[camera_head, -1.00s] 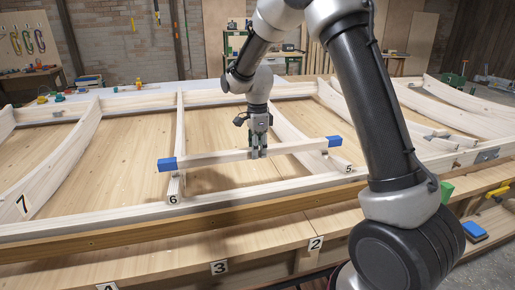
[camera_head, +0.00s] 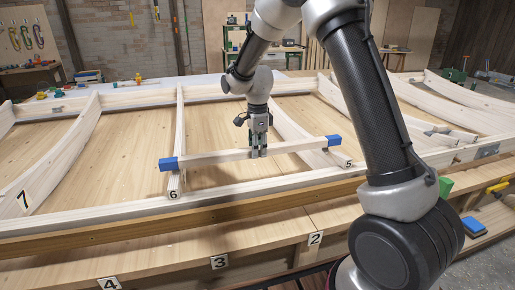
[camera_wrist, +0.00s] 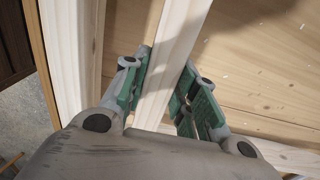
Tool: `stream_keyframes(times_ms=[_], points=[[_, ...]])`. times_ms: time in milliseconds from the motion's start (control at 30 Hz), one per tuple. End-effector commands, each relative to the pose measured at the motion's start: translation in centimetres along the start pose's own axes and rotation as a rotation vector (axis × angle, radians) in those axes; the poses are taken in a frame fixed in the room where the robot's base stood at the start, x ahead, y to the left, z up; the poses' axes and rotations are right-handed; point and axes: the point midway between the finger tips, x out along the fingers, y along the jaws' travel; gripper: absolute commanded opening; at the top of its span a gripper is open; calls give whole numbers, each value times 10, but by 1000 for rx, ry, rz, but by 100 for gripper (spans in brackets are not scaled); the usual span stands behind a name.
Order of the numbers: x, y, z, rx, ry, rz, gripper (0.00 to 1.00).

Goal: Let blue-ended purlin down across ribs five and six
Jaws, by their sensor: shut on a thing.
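The blue-ended purlin (camera_head: 215,157) is a pale wooden bar with a blue block at each end. It spans from rib six (camera_head: 175,182) on the left to rib five (camera_head: 340,158) on the right in the head view. Whether it touches the ribs or hangs just above them, I cannot tell. My gripper (camera_head: 258,152) is shut on the purlin near its middle, from above. In the wrist view the purlin (camera_wrist: 172,60) runs between the green finger pads.
Rib seven (camera_head: 60,150) stands to the left. A long front rail (camera_head: 120,222) runs along the near side. Several curved ribs lie at the right, and small tools (camera_head: 139,79) lie on the bench behind. Numbered tags mark the near ledge.

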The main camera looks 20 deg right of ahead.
Motion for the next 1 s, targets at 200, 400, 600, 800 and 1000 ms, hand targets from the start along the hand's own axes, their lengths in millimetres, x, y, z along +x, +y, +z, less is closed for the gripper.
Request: stream_keyframes(times_ms=[200, 400, 600, 800, 1000], points=[[6, 0, 0, 0, 0, 0, 0], [12, 0, 0, 0, 0, 0, 0], [18, 0, 0, 0, 0, 1, 0], [20, 0, 0, 0, 0, 0, 0], [20, 0, 0, 0, 0, -1, 0]])
